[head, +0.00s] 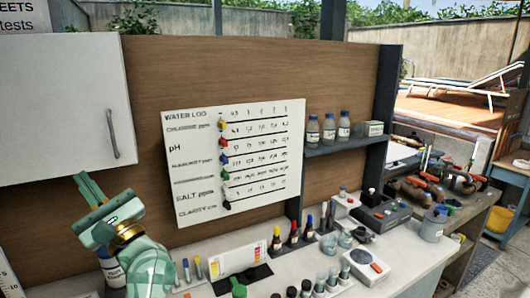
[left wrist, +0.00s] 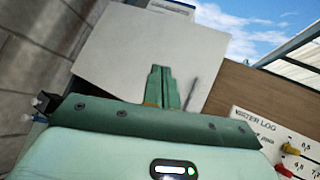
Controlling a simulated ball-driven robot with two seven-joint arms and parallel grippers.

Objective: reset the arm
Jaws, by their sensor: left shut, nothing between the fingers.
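My left arm comes in at the lower left of the head view. Its green gripper (head: 88,186) is raised above the counter, in front of the wooden back panel and just below the white cabinet door. In the left wrist view the gripper's fingers (left wrist: 161,88) are together and empty, pointing toward the white cabinet door (left wrist: 135,55). My right gripper is in neither view.
The white cabinet (head: 65,95) with a grey handle hangs close to my left gripper. A water log board (head: 240,160) with coloured markers is on the panel. The counter (head: 415,255) holds several bottles, vials and testers. A shelf (head: 345,146) holds capped bottles.

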